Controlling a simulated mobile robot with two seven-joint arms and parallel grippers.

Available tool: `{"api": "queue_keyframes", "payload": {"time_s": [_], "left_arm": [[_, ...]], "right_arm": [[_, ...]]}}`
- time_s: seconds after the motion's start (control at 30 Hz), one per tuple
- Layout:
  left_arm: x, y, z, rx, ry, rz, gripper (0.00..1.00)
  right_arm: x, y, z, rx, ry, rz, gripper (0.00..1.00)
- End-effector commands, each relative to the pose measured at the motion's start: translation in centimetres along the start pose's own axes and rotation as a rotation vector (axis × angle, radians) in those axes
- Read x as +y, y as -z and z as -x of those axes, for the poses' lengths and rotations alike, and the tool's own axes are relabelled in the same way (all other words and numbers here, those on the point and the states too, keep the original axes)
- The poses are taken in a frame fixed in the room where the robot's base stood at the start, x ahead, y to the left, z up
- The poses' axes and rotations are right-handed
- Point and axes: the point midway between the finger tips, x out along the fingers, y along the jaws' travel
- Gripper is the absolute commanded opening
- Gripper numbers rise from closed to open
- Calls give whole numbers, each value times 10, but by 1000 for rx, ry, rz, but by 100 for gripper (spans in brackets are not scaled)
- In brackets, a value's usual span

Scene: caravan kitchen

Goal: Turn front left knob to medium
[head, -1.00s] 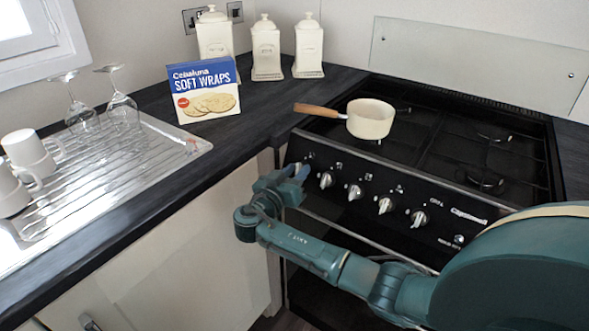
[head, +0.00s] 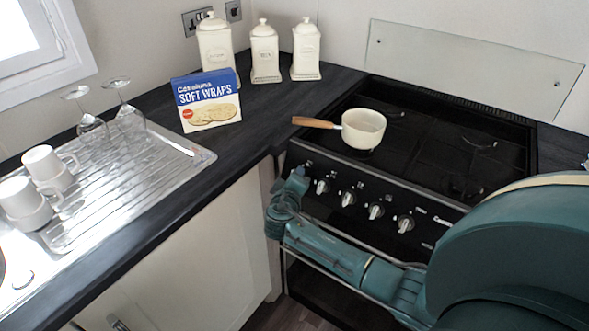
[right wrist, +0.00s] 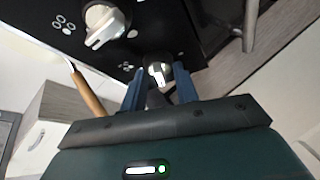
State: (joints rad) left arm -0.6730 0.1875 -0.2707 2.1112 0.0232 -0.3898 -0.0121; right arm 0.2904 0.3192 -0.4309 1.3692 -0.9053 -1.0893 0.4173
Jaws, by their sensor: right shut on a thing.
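The stove's front panel (head: 360,200) carries a row of white knobs. One white knob (head: 322,186) and the others to its right stand free. My right gripper (head: 300,175) is at the left end of this row, close against the panel. In the right wrist view its blue fingers (right wrist: 159,88) are shut on a white knob (right wrist: 157,70), only partly visible between the tips. In the head view the gripper hides that knob. A neighbouring knob (right wrist: 104,24) shows at the upper left, clear of the fingers. My left gripper is out of view.
A cream saucepan (head: 363,128) sits on the black hob (head: 430,150), its wooden handle pointing left over the counter edge. A soft wraps box (head: 207,101), several canisters (head: 265,52), glasses and mugs (head: 50,165) stand on the left counter and drainer.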

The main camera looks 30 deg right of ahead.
Motion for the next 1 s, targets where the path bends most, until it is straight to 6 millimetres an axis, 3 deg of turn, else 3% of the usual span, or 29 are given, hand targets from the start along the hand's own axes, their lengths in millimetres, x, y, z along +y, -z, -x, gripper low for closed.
{"api": "queue_keyframes", "payload": {"time_s": [0.37, 1.0], "left_arm": [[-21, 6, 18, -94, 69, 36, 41], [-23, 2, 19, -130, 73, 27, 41]], "right_arm": [[8, 1, 1, -6, 153, 326, 7], [5, 1, -2, -5, 364, 777, 7]]}}
